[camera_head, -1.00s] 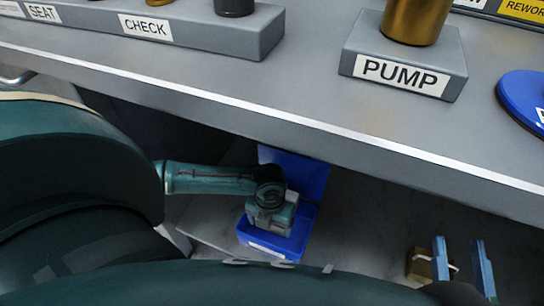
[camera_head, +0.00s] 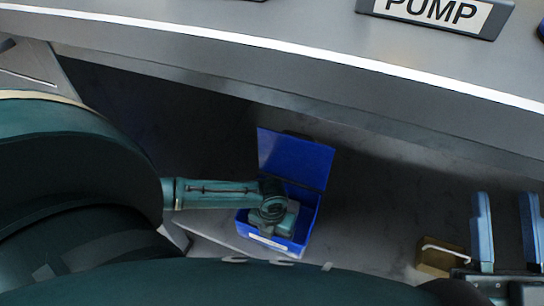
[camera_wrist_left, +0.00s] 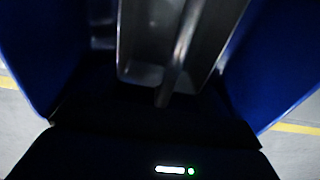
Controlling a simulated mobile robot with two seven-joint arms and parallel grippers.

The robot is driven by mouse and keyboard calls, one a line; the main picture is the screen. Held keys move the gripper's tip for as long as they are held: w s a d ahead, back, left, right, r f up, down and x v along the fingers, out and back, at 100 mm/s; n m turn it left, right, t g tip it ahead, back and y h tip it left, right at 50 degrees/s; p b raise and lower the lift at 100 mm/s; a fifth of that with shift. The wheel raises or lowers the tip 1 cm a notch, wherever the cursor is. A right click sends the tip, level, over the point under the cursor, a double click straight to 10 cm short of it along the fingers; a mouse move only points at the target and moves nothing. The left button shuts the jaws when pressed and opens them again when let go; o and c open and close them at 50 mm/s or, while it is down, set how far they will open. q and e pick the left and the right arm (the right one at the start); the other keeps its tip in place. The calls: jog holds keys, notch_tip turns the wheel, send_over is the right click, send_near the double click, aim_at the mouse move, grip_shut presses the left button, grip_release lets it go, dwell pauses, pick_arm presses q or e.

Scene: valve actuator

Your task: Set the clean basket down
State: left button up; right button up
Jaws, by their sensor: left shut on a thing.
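A blue basket (camera_head: 296,160) with a white label on its near side is low beside the bench in the head view. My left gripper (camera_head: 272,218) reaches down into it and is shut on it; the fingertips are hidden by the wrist. Blue walls (camera_wrist_left: 285,70) fill both sides of the left wrist view, with a grey metallic part between them that I cannot identify. I cannot tell whether the basket touches the floor. My right gripper (camera_head: 506,228) is at the lower right, its two blue fingers apart and nothing visible between them.
The grey bench (camera_head: 300,60) with a white edge runs across the top, with a PUMP block (camera_head: 440,12) on it. A small brown block with a pale loop (camera_head: 440,258) shows beside my right gripper.

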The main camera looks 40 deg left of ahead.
pick_arm(q)
jog(key=shift+f, duration=0.1)
jog(key=o, duration=1.1)
